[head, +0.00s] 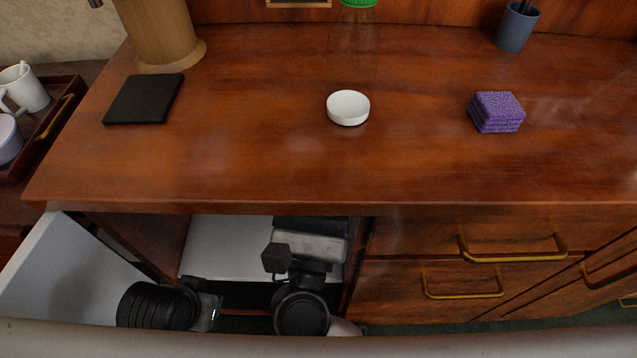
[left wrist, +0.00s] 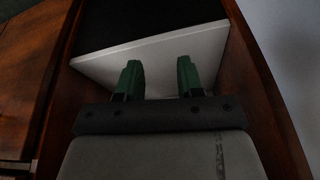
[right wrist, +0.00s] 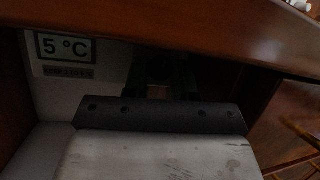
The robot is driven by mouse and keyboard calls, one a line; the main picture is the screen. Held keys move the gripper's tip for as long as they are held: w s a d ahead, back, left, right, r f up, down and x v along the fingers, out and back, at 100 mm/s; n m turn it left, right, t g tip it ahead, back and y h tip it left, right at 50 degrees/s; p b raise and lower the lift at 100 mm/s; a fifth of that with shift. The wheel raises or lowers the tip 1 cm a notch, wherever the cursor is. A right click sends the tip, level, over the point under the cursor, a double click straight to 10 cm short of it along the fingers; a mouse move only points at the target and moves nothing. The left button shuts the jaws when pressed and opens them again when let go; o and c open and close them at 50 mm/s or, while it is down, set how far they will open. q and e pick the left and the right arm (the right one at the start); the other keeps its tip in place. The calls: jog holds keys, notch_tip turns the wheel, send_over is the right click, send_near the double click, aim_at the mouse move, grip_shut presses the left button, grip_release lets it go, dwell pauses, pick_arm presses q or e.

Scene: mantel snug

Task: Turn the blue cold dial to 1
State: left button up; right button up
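The blue cold dial does not show in any view. In the right wrist view a display (right wrist: 66,47) reading "5 °C" is on a pale wall, left of my right gripper (right wrist: 160,82). That gripper's fingers are in deep shadow under a wooden edge; whether they hold anything is unclear. In the head view my right arm reaches into the open compartment and its fingertips are hidden under the counter. My left gripper (left wrist: 159,80) is open and empty, its green fingers in front of a white shelf (left wrist: 110,62). Its fingertips are hidden in the head view.
A white door (head: 65,270) stands open at the left of the compartment. Drawers with brass handles (head: 512,250) are at the right.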

pick_arm(q)
jog(key=shift+r, duration=0.15)
pick_arm(e)
jog(key=shift+c, duration=0.3)
pick_arm(q)
notch_tip(320, 180, down, 19)
jog(key=g+p, duration=0.1)
jog(key=p, duration=0.6)
jog(key=shift+s+r, duration=0.2)
jog(key=shift+s, duration=0.1)
pick_arm(e)
jog(key=shift+d+n+y, duration=0.1)
jog(key=shift+n+y, duration=0.9)
jog(key=shift+n, duration=0.85)
jog(key=shift+d+n+y, duration=0.1)
jog(key=shift+n+y, duration=0.9)
jog(key=shift+n, duration=0.8)
jog(key=shift+d+n+y, duration=0.1)
jog(key=shift+n+y, duration=0.9)
jog(key=shift+n, duration=0.85)
pick_arm(q)
jog(key=shift+d, duration=0.1)
pick_arm(e)
jog(key=o, duration=0.6)
jog(key=shift+o, duration=0.2)
